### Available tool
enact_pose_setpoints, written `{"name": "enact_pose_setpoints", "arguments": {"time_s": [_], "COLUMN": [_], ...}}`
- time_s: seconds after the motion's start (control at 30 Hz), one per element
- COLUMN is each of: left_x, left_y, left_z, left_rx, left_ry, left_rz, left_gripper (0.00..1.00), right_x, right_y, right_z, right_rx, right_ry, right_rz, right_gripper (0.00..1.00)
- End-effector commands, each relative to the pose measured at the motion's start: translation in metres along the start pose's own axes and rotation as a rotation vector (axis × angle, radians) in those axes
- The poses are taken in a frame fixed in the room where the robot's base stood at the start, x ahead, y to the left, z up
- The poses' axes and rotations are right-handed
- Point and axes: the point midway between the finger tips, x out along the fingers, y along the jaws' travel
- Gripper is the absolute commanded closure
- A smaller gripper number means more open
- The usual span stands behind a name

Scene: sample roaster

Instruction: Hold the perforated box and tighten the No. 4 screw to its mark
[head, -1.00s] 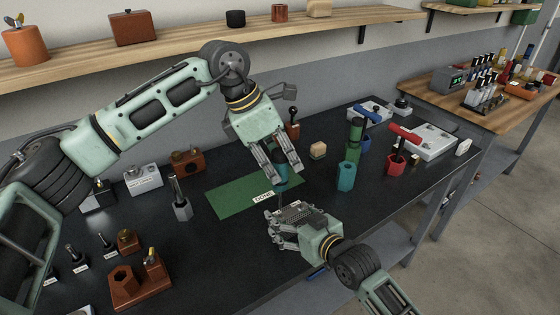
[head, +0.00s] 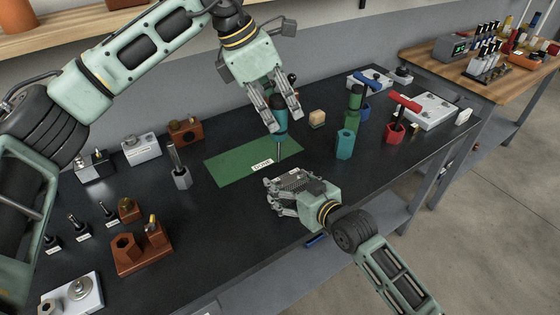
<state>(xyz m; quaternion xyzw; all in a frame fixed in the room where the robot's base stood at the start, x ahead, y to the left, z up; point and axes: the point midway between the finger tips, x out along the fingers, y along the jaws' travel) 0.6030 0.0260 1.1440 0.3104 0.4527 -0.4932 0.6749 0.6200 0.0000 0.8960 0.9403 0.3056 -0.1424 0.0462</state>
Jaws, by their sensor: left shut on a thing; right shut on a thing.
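My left gripper (head: 284,112) is shut on a teal-handled screwdriver (head: 281,121), held upright with its shaft pointing down. The shaft's lower end shows just above and behind the perforated box (head: 292,178), seemingly apart from it. My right gripper (head: 285,195) is shut on the grey perforated box, low at the front of the black bench. Its fingers cover part of the box. The No. 4 screw and its mark are too small to make out.
A green mat (head: 232,168) with a DONE label (head: 262,164) lies behind the box. A teal hex holder (head: 345,145) and a red-handled tool (head: 401,108) stand to the right. A grey holder with a tool (head: 182,177) and a brown block (head: 140,252) stand left.

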Motion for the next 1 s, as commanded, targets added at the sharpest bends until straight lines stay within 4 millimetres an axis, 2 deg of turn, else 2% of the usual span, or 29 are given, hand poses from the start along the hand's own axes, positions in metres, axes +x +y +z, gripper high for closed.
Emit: {"name": "enact_pose_setpoints", "arguments": {"time_s": [0.23,0.27,0.5,0.87,1.0], "left_x": [0.000,0.000,0.000,0.000,0.000], "left_y": [0.000,0.000,0.000,0.000,0.000], "left_z": [0.000,0.000,0.000,0.000,0.000], "left_rx": [0.000,0.000,0.000,0.000,0.000], "left_ry": [-0.001,-0.001,-0.001,-0.001,-0.001], "left_rz": [0.000,0.000,0.000,0.000,0.001], "left_gripper": [1.00,1.00,1.00,1.00,1.00], "right_x": [0.000,0.000,0.000,-0.001,-0.012], "right_y": [0.000,0.000,0.000,0.000,0.000], "right_z": [-0.001,-0.001,0.000,0.000,0.001], "right_rx": [0.000,0.000,0.000,0.000,0.001], "right_ry": [0.001,0.001,0.001,0.000,0.000], "right_rz": [0.000,0.000,0.000,0.000,0.000], "right_gripper": [0.58,0.20,0.00,0.00,0.00]}}
